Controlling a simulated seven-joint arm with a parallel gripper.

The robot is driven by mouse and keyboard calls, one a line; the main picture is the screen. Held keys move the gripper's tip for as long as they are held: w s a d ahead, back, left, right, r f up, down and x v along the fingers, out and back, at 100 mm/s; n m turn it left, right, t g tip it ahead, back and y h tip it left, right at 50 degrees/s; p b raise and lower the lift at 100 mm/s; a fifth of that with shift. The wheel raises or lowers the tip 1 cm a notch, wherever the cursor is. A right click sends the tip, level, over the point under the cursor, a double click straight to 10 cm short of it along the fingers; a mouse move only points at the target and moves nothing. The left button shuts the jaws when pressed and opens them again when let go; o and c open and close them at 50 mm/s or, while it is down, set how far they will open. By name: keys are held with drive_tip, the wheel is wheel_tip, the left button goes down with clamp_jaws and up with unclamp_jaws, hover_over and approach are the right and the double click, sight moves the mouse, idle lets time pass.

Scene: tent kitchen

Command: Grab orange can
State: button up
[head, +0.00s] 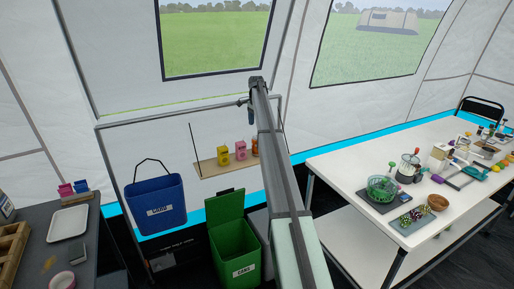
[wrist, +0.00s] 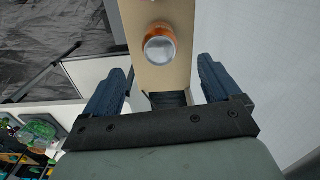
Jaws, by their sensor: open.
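The orange can (wrist: 160,45) stands upright on a narrow tan wall shelf (wrist: 180,78) in the wrist view, its silver top facing the camera. My gripper (wrist: 162,68) is open and empty, with one dark blue finger on each side of the shelf. The can lies beyond the fingertips, roughly centred between them and not touched. In the head view the orange can (head: 255,147) is at the right end of the shelf (head: 210,168), partly hidden by my arm.
A pink can (head: 240,150) and a yellow can (head: 223,157) stand left of the orange one. A thin upright rod (head: 197,145) is at the shelf's left end. A blue bin (head: 157,190) and green bin (head: 235,255) are below. A cluttered white table (head: 345,170) stands right.

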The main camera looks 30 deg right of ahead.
sight(256, 137)
wheel_tip(256, 137, down, 8)
drive_tip(key=shift+d+f, duration=0.15)
drive_tip(key=shift+f, duration=2.5)
drive_tip(key=shift+c, duration=0.4)
drive_tip(key=c, duration=1)
drive_tip(key=shift+c, duration=0.2)
drive_tip(key=shift+r, duration=0.1)
